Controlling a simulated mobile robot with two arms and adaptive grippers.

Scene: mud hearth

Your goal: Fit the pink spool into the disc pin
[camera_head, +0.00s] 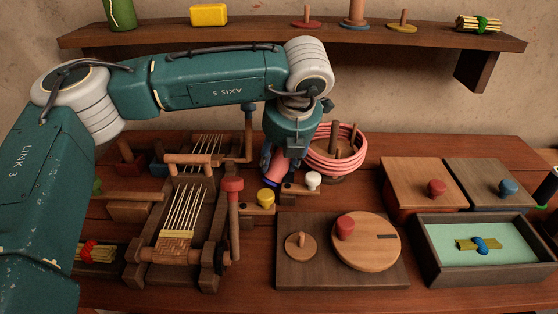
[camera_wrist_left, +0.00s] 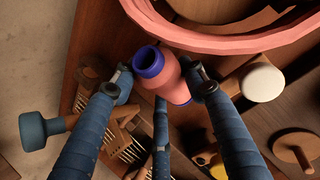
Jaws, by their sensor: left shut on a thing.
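My left gripper (camera_head: 275,172) is shut on the pink spool (camera_head: 279,164), above the table just left of the coiled pink ring. In the left wrist view, the pink spool (camera_wrist_left: 173,82) with its dark blue, hollow end sits tilted between the fingertips of the gripper (camera_wrist_left: 160,82). A small wooden disc with an upright pin (camera_head: 300,243) lies on a dark board (camera_head: 340,279), in front of the gripper and apart from it. This disc pin also shows at the lower right of the left wrist view (camera_wrist_left: 294,151). My right gripper is not in view.
A coiled pink ring (camera_head: 361,157) stands close right of the gripper. A loom (camera_head: 180,215) with a red-topped peg is left. A larger disc (camera_head: 372,250) with a red knob is beside the pin. Lidded boxes (camera_head: 425,172) and a tray (camera_head: 432,272) are right.

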